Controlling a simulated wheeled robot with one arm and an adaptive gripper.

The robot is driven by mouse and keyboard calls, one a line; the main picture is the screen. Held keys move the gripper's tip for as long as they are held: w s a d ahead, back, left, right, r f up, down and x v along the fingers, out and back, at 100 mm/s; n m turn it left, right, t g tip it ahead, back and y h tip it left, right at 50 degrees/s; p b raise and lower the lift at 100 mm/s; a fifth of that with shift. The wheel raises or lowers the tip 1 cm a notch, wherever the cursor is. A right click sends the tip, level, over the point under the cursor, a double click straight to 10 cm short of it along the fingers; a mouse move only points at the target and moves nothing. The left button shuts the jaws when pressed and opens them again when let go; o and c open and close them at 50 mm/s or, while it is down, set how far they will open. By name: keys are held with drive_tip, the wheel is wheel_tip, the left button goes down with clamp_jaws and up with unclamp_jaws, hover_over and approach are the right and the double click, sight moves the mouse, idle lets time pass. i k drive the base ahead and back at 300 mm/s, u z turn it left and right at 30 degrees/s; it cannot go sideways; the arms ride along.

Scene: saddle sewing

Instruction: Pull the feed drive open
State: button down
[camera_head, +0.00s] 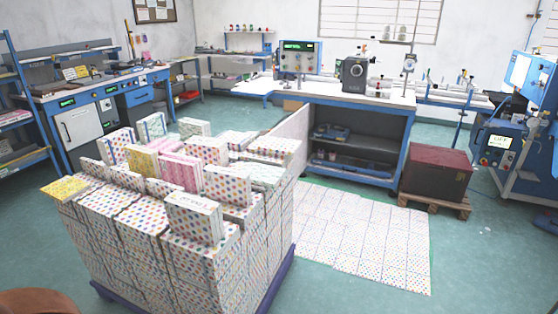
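No part is clearly recognisable as the feed drive. A grey-black sewing machine head (355,74) stands on the white-topped blue workbench (330,92) at the back centre. A grey control box with a green display (299,57) stands to its left. The bench front is open, with dark shelves inside. On the left, a blue bench holds a white cabinet (79,127) and a blue drawer unit (138,96); both look shut. My gripper is not in view.
A large stack of dotted book blocks (190,230) on a purple pallet fills the near left. Dotted sheets (365,235) lie on the floor in front of the bench. A brown crate (436,173) stands on a wooden pallet. A blue machine (510,140) stands far right.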

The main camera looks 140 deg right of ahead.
sight(333, 134)
drive_tip(key=z, duration=2.85)
drive_tip(key=i, duration=5.9)
drive_tip(key=z, duration=2.7)
drive_tip(key=i, duration=0.4)
drive_tip(key=z, duration=0.1)
